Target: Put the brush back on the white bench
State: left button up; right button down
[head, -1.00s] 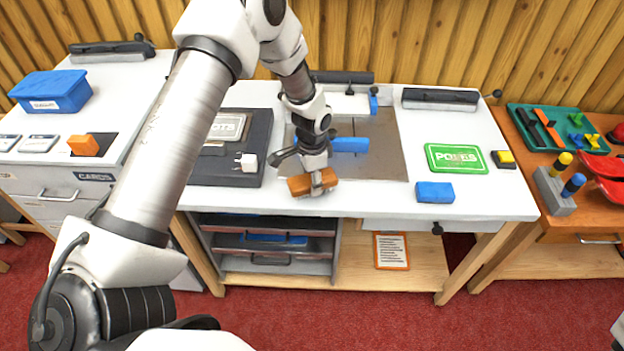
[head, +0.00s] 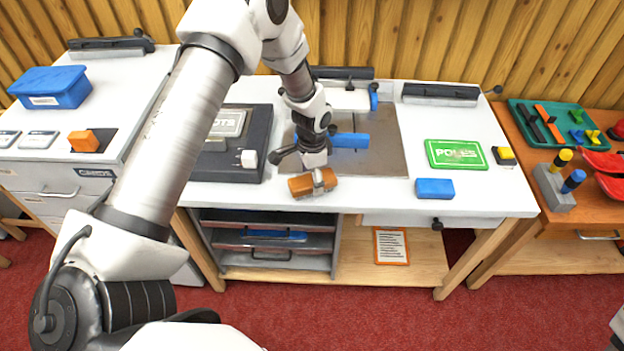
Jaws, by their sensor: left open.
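The brush (head: 300,187), a brown-orange block with a grey band around its middle, lies near the front edge of the white bench (head: 380,201), just in front of the grey mat. My left gripper (head: 316,166) points down just behind and over the brush and is open. Its fingertips are small and partly merge with the brush, so I cannot tell whether they touch it. My right gripper is not in view.
Another blue block (head: 350,141) lies on the mat (head: 385,160). The bench front between brush and right blue block is clear.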

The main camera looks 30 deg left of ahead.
pick_arm(q)
notch_tip(320, 180, up, 11)
jog(key=b, duration=0.1)
jog(key=shift+b, duration=0.4)
